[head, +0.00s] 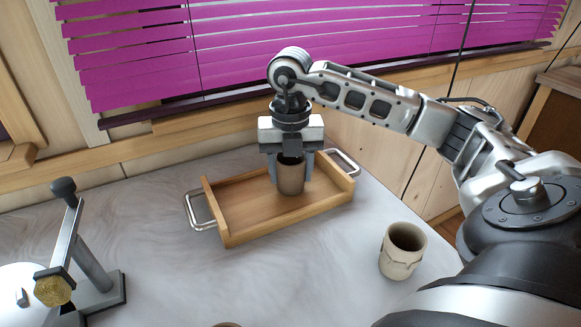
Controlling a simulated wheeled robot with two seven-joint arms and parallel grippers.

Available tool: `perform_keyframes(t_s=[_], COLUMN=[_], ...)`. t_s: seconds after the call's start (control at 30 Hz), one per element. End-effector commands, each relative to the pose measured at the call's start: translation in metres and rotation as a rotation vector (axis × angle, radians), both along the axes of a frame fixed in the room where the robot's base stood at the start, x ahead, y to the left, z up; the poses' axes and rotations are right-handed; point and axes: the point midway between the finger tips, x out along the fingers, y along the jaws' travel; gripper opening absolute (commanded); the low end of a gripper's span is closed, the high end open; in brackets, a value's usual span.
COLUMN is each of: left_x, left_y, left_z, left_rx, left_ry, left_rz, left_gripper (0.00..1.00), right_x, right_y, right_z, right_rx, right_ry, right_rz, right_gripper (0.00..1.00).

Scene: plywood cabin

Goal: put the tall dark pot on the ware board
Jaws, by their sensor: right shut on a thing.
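The tall dark pot (291,184) is a brown, upright cylinder with a dark opening. My right gripper (291,172) points down from above and is shut on it, one finger on each side. The ware board (232,231) appears as a light wooden tray with low walls and a metal handle at each end. The pot is within the outline of the board, over its floor towards the right. I cannot tell for sure whether its base touches the floor. My left gripper is not in view.
A cream cup-like pot (399,261) with drip marks stands to the right of the board. A metal stand with a dark knob (63,187) is at the left. Pink blinds (150,50) hang behind.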

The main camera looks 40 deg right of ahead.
Motion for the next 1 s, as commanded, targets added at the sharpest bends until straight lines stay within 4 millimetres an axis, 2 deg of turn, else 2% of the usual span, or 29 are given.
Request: perform_keyframes(t_s=[0.2, 0.23, 0.3, 0.53, 0.67, 0.77, 1.0], left_x=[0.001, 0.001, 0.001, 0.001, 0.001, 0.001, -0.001], left_y=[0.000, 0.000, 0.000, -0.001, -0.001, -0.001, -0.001], left_z=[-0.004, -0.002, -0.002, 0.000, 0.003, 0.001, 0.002], left_rx=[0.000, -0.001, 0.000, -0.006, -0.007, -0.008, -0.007], left_ry=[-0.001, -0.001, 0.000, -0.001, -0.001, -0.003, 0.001], left_rz=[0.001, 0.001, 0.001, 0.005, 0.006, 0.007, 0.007], left_gripper=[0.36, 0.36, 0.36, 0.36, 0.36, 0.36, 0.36], right_x=[0.000, 0.000, 0.000, 0.000, 0.000, 0.001, 0.001], right_y=[0.000, 0.000, 0.000, 0.000, 0.001, 0.001, 0.001], right_z=[-0.005, -0.004, -0.003, -0.003, 0.004, 0.017, 0.070], right_rx=[0.000, 0.000, 0.001, 0.001, 0.002, 0.002, 0.002], right_ry=[0.000, 0.000, 0.001, 0.001, -0.001, -0.004, -0.006], right_rz=[0.000, 0.000, 0.000, 0.000, 0.000, 0.001, 0.000], right_gripper=[0.20, 0.58, 0.71, 0.71, 0.71, 0.71, 0.71])
